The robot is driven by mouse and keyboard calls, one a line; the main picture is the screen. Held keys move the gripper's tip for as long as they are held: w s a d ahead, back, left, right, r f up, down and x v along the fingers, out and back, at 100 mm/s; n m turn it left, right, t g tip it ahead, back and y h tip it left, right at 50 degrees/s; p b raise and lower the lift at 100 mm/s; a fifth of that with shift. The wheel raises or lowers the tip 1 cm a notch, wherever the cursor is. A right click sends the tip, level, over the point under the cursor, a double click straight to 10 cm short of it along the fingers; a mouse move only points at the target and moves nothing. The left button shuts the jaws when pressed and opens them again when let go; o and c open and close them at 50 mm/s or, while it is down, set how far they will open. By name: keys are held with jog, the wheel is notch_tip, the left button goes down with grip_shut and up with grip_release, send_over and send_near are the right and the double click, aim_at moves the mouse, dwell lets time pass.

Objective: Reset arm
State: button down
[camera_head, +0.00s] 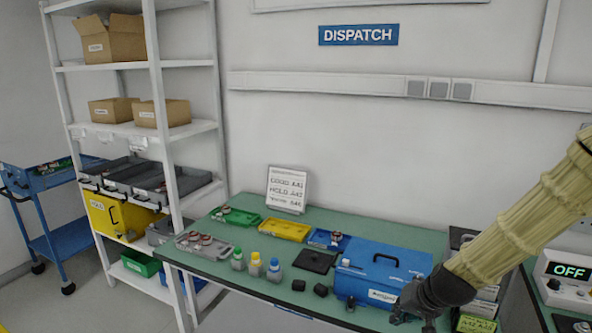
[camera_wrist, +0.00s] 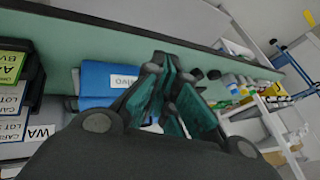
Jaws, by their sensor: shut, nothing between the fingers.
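My arm (camera_head: 525,218) reaches in from the right in the head view. My gripper (camera_head: 412,308) is at its end, low over the front right part of the green table, in front of the blue toolbox (camera_head: 382,262). In the wrist view my gripper (camera_wrist: 172,95) has its fingers together with nothing between them. The blue toolbox (camera_wrist: 95,85) shows behind the fingers there, partly hidden by them. From the head view I cannot tell whether my gripper touches the toolbox.
The green table (camera_head: 240,268) holds a green tray (camera_head: 238,217), a yellow tray (camera_head: 284,229), a grey tray (camera_head: 205,246), several small bottles (camera_head: 255,266) and a sign (camera_head: 287,188). Stacked labelled boxes (camera_head: 480,308) stand close right of my gripper. A white shelf (camera_head: 155,80) stands left.

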jog(key=s+a+f+n+g+h, duration=0.2)
jog(key=s+f+g, duration=0.2)
jog(key=s+f, duration=2.2)
jog(key=s+f+g, duration=0.1)
jog(key=s+f, duration=0.1)
jog(key=s, duration=0.3)
jog(key=s+a+f+n, duration=0.1)
jog(key=s+f, duration=0.2)
jog(key=s, duration=0.2)
jog(key=shift+s+f+g+h, duration=0.15)
jog(key=shift+f+g+h, duration=0.15)
jog(key=shift+f+g, duration=0.1)
